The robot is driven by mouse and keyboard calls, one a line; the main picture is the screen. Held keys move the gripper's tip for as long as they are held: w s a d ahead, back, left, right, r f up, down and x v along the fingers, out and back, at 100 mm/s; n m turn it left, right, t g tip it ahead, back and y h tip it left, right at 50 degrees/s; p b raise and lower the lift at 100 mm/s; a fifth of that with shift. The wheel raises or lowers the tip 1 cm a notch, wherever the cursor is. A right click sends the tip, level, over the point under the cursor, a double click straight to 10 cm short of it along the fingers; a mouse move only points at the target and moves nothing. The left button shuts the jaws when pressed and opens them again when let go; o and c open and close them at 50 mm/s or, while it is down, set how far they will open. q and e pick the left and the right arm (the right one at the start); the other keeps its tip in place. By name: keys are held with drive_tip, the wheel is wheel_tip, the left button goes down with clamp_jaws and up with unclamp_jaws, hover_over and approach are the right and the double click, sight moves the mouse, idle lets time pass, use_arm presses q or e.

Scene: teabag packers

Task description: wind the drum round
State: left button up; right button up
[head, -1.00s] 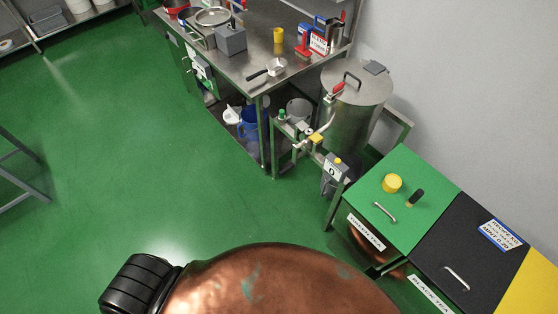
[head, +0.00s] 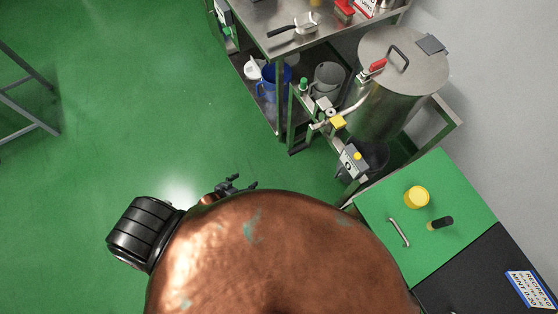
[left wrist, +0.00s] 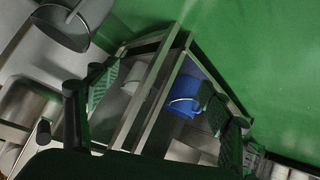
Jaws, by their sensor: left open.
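No drum with a winding handle can be made out for certain. The nearest match is a steel cylindrical vessel (head: 385,105) at upper right in the head view, with a flat lid, a black lid handle and a red-handled lever. My left gripper (head: 238,185) shows small and dark past the edge of my copper body, over the green floor and left of the vessel's stand. In the left wrist view my left gripper (left wrist: 160,108) has its green-padded fingers wide apart, with nothing between them. My right gripper is not in view.
A steel table (head: 285,35) stands beyond, with a blue jug (head: 272,82) beneath it. A pipe with a yellow handle (head: 338,122) and a grey switch box (head: 352,160) stick out near the vessel.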

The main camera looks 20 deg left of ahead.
use_arm(q)
drive_tip(key=shift+o, duration=0.5)
drive_tip(key=w+d+r+t+h+b, duration=0.2)
drive_tip(key=w+d+r+h+b, duration=0.1)
drive_tip(key=w+d+r, duration=0.3)
drive_tip(key=shift+w+r+t+h+b, duration=0.25)
drive_tip(key=shift+w+t+h+b, duration=0.2)
drive_tip(key=shift+w, duration=0.6)
drive_tip(key=n+t+h+b, duration=0.1)
drive_tip(key=t+h+b, duration=0.1)
drive_tip(key=h+b, duration=0.25)
approach(294, 151)
drive_tip(key=w+f, duration=0.1)
drive_tip(key=w, duration=0.1)
drive_tip(key=shift+g, duration=0.25)
drive_tip(key=x, duration=0.8)
drive_tip(key=shift+s+d+b, duration=0.1)
drive_tip(key=shift+d+b, duration=0.25)
drive_tip(key=shift+b, duration=0.05)
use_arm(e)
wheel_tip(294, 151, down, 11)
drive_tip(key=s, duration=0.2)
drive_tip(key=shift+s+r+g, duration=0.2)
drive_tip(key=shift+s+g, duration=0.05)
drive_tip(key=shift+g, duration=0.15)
use_arm(q)
drive_tip(key=shift+d, duration=0.1)
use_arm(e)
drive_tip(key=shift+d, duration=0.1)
